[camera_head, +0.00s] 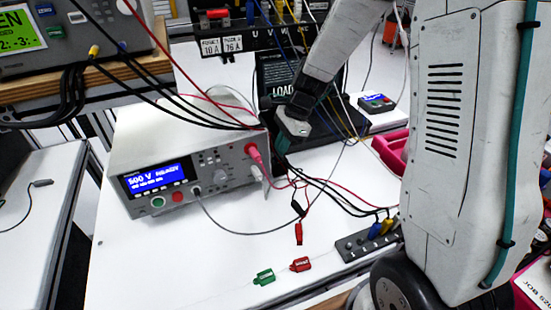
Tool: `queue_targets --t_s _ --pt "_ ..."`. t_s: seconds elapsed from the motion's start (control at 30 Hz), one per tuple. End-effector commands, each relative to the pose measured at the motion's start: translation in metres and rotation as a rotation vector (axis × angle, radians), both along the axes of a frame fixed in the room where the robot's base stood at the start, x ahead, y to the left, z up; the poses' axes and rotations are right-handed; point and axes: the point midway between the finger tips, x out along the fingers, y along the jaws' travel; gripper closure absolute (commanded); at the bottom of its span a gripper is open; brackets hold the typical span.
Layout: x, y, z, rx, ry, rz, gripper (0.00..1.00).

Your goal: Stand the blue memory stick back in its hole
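A blue memory stick (375,230) is at the dark holder block (350,248), beside a yellow stick (387,226). Both look upright or slightly tilted; I cannot tell how deep either sits. Holes show in the block to their left. A green stick (264,277) and a red stick (301,265) lie on the white table in front of the block. My gripper (292,128) is up and to the left of the block, by the right side of the white tester. Its fingers are not clear, and I cannot tell whether it is open or holds anything.
The white tester (185,155) with a blue display stands on the table (130,270). Cables and a red clip (299,233) lie between it and the block. My arm fills the right side. The table's front left is clear.

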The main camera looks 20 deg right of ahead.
Motion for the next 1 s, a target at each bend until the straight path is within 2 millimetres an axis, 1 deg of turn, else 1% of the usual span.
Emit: queue_targets --t_s 0.47,1.0 --pt "0.0 0.0 0.002 0.0 -0.001 0.001 1.0" --pt "0.0 0.0 0.023 0.0 -0.002 0.001 1.0"
